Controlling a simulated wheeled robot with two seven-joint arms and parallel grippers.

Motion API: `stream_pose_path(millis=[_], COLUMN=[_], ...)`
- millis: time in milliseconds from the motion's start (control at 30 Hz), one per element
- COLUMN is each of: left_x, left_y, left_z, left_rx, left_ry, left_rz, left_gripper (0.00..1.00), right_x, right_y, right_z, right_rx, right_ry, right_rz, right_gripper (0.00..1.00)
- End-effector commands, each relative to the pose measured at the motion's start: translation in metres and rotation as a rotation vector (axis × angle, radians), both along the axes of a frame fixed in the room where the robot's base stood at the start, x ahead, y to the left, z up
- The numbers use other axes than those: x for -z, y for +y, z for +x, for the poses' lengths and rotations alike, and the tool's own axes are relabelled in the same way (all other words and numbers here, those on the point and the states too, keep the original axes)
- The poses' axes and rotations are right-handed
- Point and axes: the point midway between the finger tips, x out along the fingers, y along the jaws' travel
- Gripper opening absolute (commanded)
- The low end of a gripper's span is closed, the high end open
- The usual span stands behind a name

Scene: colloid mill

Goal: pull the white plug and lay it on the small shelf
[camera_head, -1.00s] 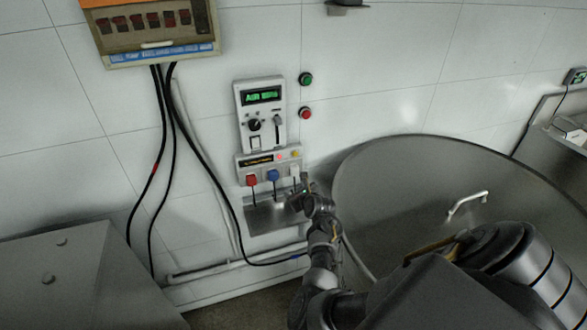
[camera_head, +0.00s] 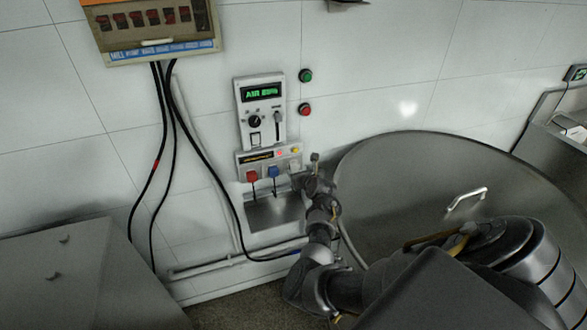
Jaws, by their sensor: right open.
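The white plug (camera_head: 294,166) sits at the right end of the socket strip on the wall, beside a blue plug (camera_head: 273,171) and a red plug (camera_head: 252,175). My right gripper (camera_head: 298,179) is open, right at the white plug's lower part and partly hiding it. I cannot tell whether the fingers touch it. The small shelf (camera_head: 268,215) is a grey metal ledge just below the plugs; its bare top shows left of my right arm. My left gripper is not in view.
A control box (camera_head: 262,112) with a green display is above the sockets. A green button (camera_head: 306,76) and a red button (camera_head: 305,109) are to its right. A big round metal lid (camera_head: 400,180) is close to my arm's right. Black cables (camera_head: 165,150) hang at left.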

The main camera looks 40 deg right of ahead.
Motion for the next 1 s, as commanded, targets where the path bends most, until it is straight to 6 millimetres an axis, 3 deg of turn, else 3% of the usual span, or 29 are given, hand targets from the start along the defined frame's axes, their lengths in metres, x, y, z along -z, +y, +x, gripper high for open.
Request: stream_pose_path(millis=[167,400,1000], left_x=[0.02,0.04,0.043], left_y=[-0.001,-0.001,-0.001], left_z=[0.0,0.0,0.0], left_rx=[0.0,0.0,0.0], left_ry=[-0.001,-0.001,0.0], left_rz=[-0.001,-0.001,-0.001], left_gripper=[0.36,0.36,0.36], right_x=[0.017,0.023,0.023], right_y=[-0.008,-0.015,-0.017], right_z=[0.022,0.042,0.048], right_rx=[-0.001,0.0,-0.001], right_ry=[-0.001,0.0,0.002], right_rz=[-0.001,0.0,-0.001], right_gripper=[0.6,0.6,0.6])
